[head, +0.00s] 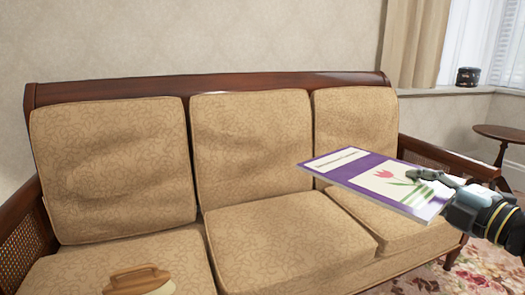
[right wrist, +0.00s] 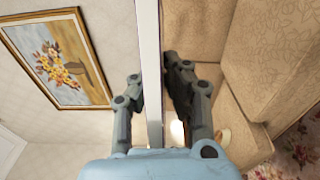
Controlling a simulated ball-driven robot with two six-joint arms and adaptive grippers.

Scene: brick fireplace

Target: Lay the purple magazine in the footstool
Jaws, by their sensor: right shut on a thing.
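A purple magazine (head: 350,172) with a white panel and a red tulip is held up in front of the sofa. My right gripper (head: 425,183) is shut on its near right edge. In the right wrist view the magazine (right wrist: 150,75) shows edge-on as a thin pale strip between the two fingers of the gripper (right wrist: 153,95). The magazine is clear of the seat cushions, tilted in the head view. My left gripper is in neither view. I see no footstool in either view.
A tan patterned sofa (head: 290,235) with a dark wood frame fills the middle. A wooden-handled brush-like object (head: 138,281) lies on its left seat. A small round table (head: 502,133) stands at right, and a dark pot (head: 467,77) sits on the windowsill.

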